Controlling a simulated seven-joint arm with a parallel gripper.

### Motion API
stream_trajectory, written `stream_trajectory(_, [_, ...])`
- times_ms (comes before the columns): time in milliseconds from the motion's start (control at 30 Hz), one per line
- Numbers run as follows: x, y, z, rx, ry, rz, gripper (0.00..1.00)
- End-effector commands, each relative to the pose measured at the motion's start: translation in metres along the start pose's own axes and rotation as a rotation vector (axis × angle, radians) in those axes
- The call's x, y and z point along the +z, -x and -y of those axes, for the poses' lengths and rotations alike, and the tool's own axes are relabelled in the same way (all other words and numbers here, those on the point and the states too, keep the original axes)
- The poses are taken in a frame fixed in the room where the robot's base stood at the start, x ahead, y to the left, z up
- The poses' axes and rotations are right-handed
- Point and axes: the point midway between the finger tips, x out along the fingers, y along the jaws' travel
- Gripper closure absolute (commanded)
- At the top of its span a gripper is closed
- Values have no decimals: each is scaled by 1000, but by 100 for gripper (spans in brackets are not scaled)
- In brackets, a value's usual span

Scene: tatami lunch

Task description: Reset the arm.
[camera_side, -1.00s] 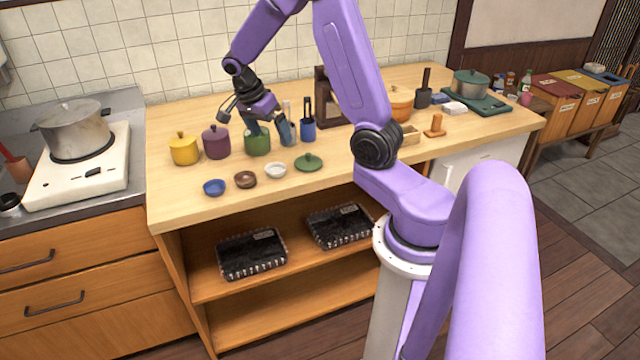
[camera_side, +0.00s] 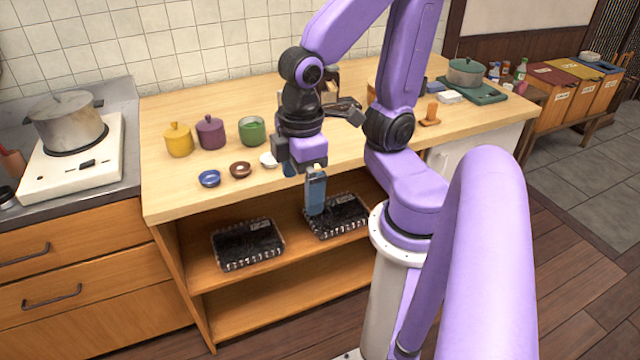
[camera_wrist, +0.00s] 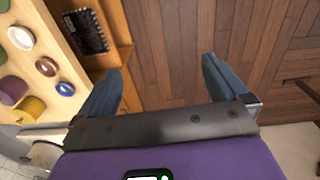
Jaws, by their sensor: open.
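My gripper (camera_side: 315,200) hangs in front of the counter's front edge in the side view, pointing down, over the shelf opening. In the wrist view its two blue-grey fingers (camera_wrist: 163,75) stand wide apart with nothing between them but the wooden floor below. The gripper is open and empty. My upper arm is bent, and the wrist hides part of the counter behind it, including where the green lid lay.
On the counter (camera_side: 180,205) stand a yellow pot (camera_side: 179,140), a purple pot (camera_side: 211,133) and a lidless green pot (camera_side: 252,131). Blue (camera_side: 209,178), brown (camera_side: 241,170) and white (camera_side: 268,160) bowls sit in front. Black trays (camera_side: 248,245) lie on the shelf below.

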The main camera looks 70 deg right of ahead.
Motion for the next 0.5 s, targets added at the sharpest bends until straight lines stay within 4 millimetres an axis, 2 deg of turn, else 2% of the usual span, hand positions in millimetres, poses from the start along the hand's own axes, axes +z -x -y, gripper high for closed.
stream_trajectory(100, [14,1,17,-22,180,-12,0])
stream_trajectory(200, [21,2,24,-31,263,-16,0])
stream_trajectory(500, [23,2,26,-35,294,-16,0])
